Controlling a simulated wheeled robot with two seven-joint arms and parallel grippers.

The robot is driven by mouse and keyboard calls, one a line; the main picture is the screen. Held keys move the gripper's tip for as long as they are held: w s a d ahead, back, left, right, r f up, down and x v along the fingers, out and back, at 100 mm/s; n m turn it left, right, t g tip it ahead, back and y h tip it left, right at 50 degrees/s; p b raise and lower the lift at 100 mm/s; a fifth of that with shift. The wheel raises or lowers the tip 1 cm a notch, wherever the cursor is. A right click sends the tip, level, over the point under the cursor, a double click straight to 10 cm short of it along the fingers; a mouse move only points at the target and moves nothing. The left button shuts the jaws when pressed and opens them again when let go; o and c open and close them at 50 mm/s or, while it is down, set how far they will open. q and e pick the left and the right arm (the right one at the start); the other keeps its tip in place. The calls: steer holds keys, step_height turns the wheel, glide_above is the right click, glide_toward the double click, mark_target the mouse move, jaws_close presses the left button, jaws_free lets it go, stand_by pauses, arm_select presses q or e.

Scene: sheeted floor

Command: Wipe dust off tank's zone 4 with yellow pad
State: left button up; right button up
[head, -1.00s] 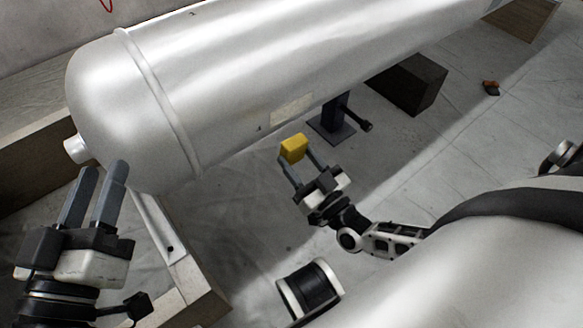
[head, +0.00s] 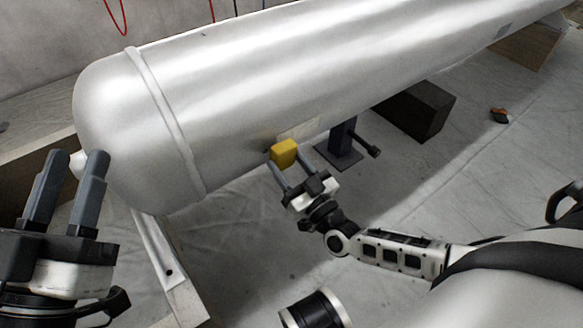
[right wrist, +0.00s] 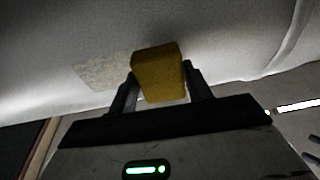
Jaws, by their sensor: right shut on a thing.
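The big silver tank (head: 240,80) lies across the head view, its rounded end at the left. A pale beige dust patch (head: 301,128) is on its lower near side; it also shows in the right wrist view (right wrist: 103,75), left of the pad. My right gripper (head: 280,170) is shut on the yellow pad (head: 285,152). The pad (right wrist: 159,74) is close to the tank's underside, beside the patch's left end in the head view; I cannot tell whether it touches. My left gripper (head: 70,175) is open and empty, near the tank's rounded end.
A dark post with a foot (head: 340,150) stands under the tank, right of the pad. A dark block (head: 417,110) and a wooden block (head: 530,47) are further right. A small orange and dark object (head: 500,115) lies on the sheeted floor.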

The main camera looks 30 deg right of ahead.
mark_target(321, 124)
steer(key=shift+x, duration=0.9)
stand_by(0.5)
steer(key=shift+w+d+f, duration=0.1)
steer(key=shift+w+d, duration=0.1)
steer(key=shift+d, duration=1.55)
steer(key=shift+w+d+b, duration=0.2)
steer(key=shift+d+b, duration=0.1)
steer(key=shift+d, duration=0.6)
steer(key=shift+w+d+b, duration=0.2)
steer(key=shift+d+b, duration=0.05)
steer(key=shift+d, duration=0.6)
steer(key=shift+w+d+b, duration=0.2)
steer(key=shift+d+b, duration=0.2)
steer(key=shift+d, duration=1.2)
steer(key=shift+w+d+f+b, duration=0.1)
steer(key=shift+d+b, duration=0.25)
steer(key=shift+d, duration=0.55)
steer(key=shift+w+d+f+b, duration=0.1)
steer(key=shift+d+b, duration=0.25)
steer(key=shift+d, duration=0.5)
steer(key=shift+a, duration=0.15)
